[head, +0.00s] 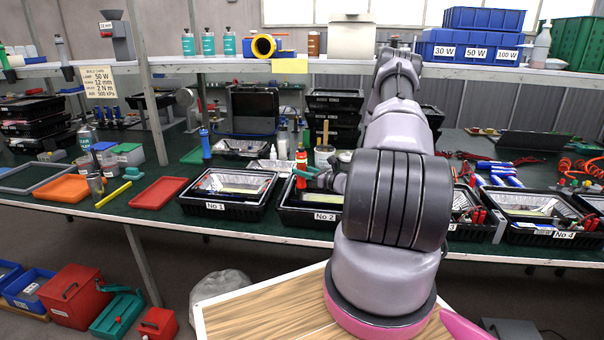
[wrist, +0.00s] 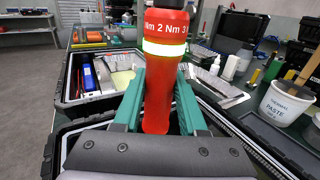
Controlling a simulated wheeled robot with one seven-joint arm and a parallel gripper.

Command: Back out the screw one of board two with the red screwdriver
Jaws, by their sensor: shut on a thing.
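The red screwdriver (head: 301,168) stands upright over the black case labelled No 2 (head: 288,215). In the wrist view the red screwdriver (wrist: 165,75) shows a pale band and torque marks on its handle. My gripper (head: 310,172) has green fingers. In the wrist view my gripper (wrist: 160,95) is shut on the screwdriver's handle, one finger on each side. The screwdriver's tip, the board in case No 2 and screw one are hidden behind the handle, the fingers and my arm.
Case No 1 (head: 212,210) stands open to the left. Case No 4 (head: 550,237) is at the right. A white thermal paste tub (wrist: 286,103) stands close to the right of my gripper. A red tray (head: 158,193) lies further left.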

